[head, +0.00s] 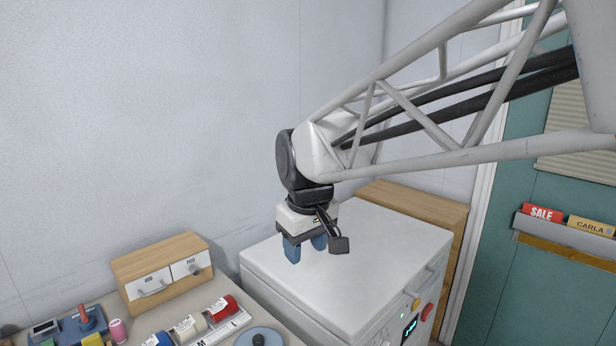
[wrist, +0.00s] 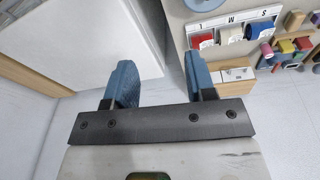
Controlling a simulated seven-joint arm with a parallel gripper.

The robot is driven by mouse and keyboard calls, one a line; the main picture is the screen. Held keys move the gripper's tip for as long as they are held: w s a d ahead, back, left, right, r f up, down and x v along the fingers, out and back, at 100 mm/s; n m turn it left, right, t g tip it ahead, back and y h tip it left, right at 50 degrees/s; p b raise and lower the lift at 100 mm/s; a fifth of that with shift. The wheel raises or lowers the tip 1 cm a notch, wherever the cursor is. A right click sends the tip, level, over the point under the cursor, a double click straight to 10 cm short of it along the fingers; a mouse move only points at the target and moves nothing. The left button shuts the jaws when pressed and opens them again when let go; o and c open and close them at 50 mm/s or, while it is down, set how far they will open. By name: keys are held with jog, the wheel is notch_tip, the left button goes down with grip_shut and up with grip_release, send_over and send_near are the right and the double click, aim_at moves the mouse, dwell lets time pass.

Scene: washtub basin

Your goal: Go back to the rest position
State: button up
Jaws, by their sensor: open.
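My gripper (head: 305,250) hangs fingers-down over the white machine (head: 345,255) in the head view. Its two blue fingers are apart with nothing between them. In the wrist view the gripper (wrist: 160,80) shows the same open, empty fingers, with the pale floor gap between the machine and the table behind them. My lattice arm reaches in from the upper right of the head view.
A wooden drawer box (head: 162,268) and red, white and blue rolls (head: 222,308) stand on the table at lower left. A wooden cabinet (head: 415,205) is behind the machine. A teal door (head: 530,255) with a sign tray (head: 565,235) is at right. The machine's top is clear.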

jog(key=s+d+f+m, duration=0.3)
jog(key=s+d+f, duration=0.1)
jog(key=s+d, duration=0.5)
jog(key=s+d+f+m, duration=0.4)
jog(key=s+d, duration=0.5)
jog(key=d, duration=0.1)
jog(key=shift+s+m+t+h, duration=0.3)
jog(key=shift+s+t, duration=0.05)
jog(key=shift+t, duration=0.05)
dwell(1.6)
